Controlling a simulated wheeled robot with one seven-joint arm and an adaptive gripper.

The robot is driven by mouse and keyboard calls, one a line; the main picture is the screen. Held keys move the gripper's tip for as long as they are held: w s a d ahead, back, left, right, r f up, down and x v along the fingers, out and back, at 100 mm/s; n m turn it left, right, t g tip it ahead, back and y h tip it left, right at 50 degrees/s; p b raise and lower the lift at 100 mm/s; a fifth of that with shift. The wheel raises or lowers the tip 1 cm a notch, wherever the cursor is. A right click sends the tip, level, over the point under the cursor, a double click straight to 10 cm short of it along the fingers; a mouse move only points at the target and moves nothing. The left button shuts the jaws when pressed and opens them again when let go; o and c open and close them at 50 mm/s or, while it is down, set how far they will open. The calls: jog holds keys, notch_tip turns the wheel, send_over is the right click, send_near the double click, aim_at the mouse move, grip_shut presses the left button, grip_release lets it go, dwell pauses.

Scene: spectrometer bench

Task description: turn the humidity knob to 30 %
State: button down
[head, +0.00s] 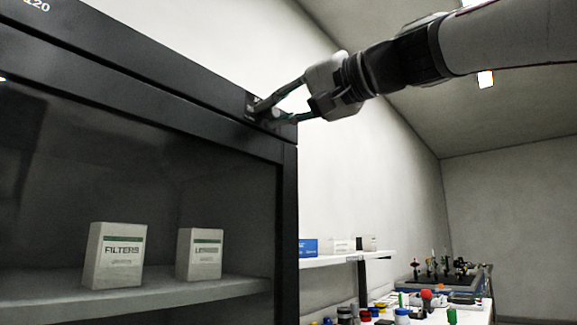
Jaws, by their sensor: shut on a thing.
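The knob's pointer and any scale marks cannot be read from this view.
Behind the cabinet's dark glass, a FILTERS box (115,257) and a second white box (199,254) stand on a shelf. A wall shelf (345,259) and a bench with several bottles (402,316) lie lower right. The space below my arm is open.

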jog(key=shift+f, duration=0.15)
jog(key=c, duration=1.5)
grip_release()
jog(key=shift+o, duration=0.2)
jog(key=shift+d, duration=0.1)
jog(key=shift+s+d, duration=0.2)
jog(key=shift+s, duration=0.05)
jog(key=v, duration=1.1)
jog(key=shift+d, duration=0.1)
